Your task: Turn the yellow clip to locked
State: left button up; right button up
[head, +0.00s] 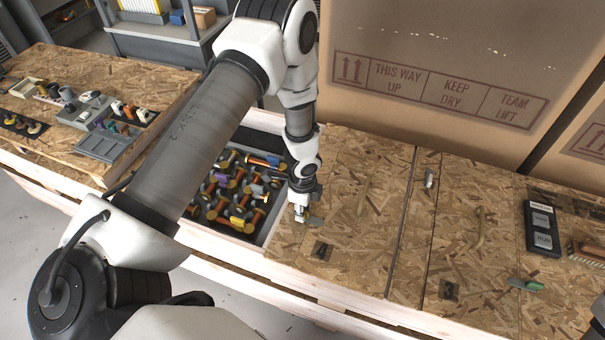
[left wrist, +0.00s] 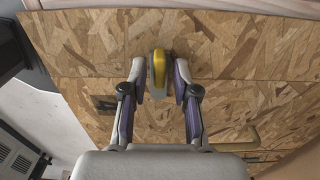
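The yellow clip (left wrist: 158,70) is on the wooden board, between the two fingers of my left gripper (left wrist: 159,82) in the left wrist view. The fingers stand on both sides of it, with narrow gaps that show, so the gripper looks open around the clip. In the head view my left gripper (head: 300,212) points down at the board's left end, beside the open bin. The clip is mostly hidden there by the gripper.
An open bin (head: 268,232) of colored spools is left of the board. A green-handled clip (head: 527,285), a grey clip (head: 429,178), rope handles (head: 363,196) and a black control box (head: 542,229) are to the right. A large cardboard box (head: 450,50) stands behind.

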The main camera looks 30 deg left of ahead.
pick_arm(q)
notch_tip(320, 180, up, 12)
dwell(0.6)
jog(key=s+f+g, duration=0.1)
jog(key=s+f, duration=0.2)
jog(key=s+d+f+g, duration=0.1)
jog(key=s+f, duration=0.1)
jog(key=s, duration=0.2)
jog(key=s+f+g, duration=0.1)
jog(key=s+f, duration=0.2)
jog(key=s, duration=0.1)
jog(key=shift+s+d+f, duration=0.1)
jog(key=shift+d+f, duration=0.1)
jog(key=shift+f, duration=0.15)
jog(key=s+d+f+n, duration=0.2)
jog(key=s+f+n, duration=0.1)
jog(key=s+n, duration=0.3)
jog(key=s+d+f+n, duration=0.1)
jog(key=s+f+n, duration=0.15)
jog(key=s, duration=0.55)
jog(key=w+n+t, duration=0.1)
jog(key=n, duration=0.1)
jog(key=w+n+t, duration=0.1)
jog(key=n, duration=0.2)
jog(key=w+n+t, duration=0.1)
jog(key=w+n, duration=0.1)
jog(key=shift+w+a+r, duration=0.1)
jog(key=shift+a+r, duration=0.2)
jog(key=shift+a, duration=0.1)
